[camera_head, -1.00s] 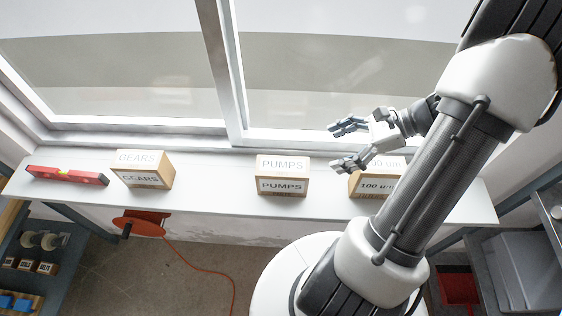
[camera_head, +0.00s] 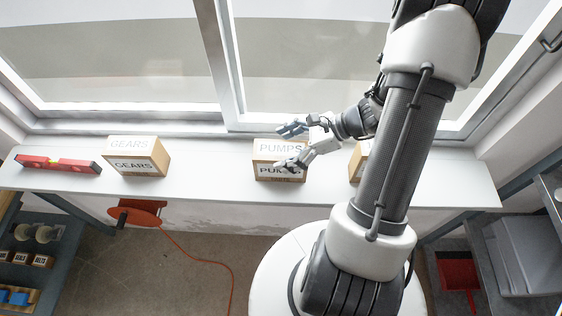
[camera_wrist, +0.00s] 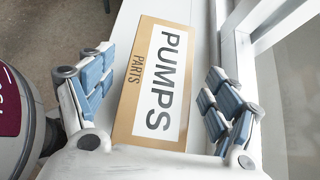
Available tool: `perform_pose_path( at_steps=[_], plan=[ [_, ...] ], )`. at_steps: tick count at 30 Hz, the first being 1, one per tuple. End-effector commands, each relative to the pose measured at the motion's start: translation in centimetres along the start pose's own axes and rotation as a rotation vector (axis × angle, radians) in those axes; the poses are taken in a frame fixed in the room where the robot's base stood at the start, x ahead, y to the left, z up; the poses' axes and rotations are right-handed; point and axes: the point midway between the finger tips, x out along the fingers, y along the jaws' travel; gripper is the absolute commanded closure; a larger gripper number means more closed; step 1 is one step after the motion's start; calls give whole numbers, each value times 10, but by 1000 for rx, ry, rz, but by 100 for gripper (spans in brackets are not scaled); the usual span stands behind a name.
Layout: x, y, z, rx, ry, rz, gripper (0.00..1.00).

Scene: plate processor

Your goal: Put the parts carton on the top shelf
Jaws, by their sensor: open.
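A brown carton with white PUMPS labels (camera_head: 261,151) stands on the white sill in the middle of the head view. In the wrist view the carton (camera_wrist: 150,75) also reads PARTS. My gripper (camera_head: 287,147) is open above it, its fingers hiding part of the carton. In the wrist view my gripper (camera_wrist: 160,80) has one finger on each side of the carton, with visible gaps. I cannot tell whether the fingertips have come down past the carton's top. I cannot tell a top shelf for sure in these views.
A GEARS carton (camera_head: 138,156) and a red level (camera_head: 58,164) lie to the left on the sill (camera_head: 210,180). Another carton (camera_head: 357,162) is partly hidden behind my arm. A window frame runs close behind. Shelving (camera_head: 40,228) with small boxes is lower left; an orange reel hangs below the sill.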

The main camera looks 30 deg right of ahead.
Motion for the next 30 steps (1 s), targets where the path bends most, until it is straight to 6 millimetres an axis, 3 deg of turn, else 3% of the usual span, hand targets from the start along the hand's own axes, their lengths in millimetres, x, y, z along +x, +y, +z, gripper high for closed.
perform_pose_path(
  at_steps=[4, 12, 30],
  plan=[
    [16, 1, -1, 0, 1, 1, 18],
    [17, 0, 0, 0, 1, 0, 20],
    [17, 0, 0, -1, 0, 0, 60]
  ],
)
